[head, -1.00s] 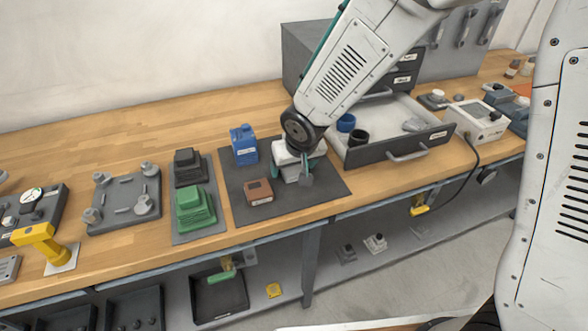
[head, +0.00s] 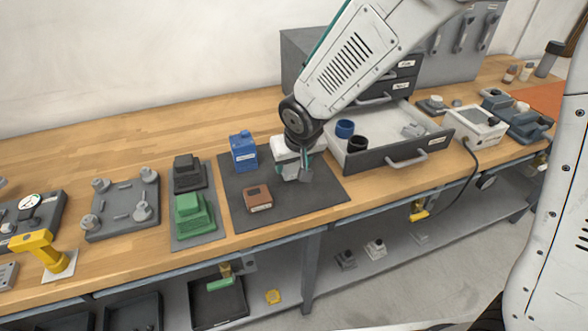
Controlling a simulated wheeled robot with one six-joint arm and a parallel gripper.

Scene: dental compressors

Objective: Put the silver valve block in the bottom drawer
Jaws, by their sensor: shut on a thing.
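My gripper (head: 294,172) points down over the right part of a dark mat (head: 325,190). Its jaws are shut on a small grey-silver block (head: 292,175), which looks like the silver valve block. The fingers and wrist hide much of it, and I cannot tell whether it touches the mat. The bottom drawer (head: 375,158) of the grey cabinet is pulled open, to the right of my gripper. It holds a blue round part (head: 344,128), a black round part (head: 357,144) and a grey part (head: 414,130).
Green (head: 193,213) and dark stepped blocks (head: 187,172) stand farther left. A white device (head: 475,125) stands right of the drawer. The drawer's middle and right floor has free room.

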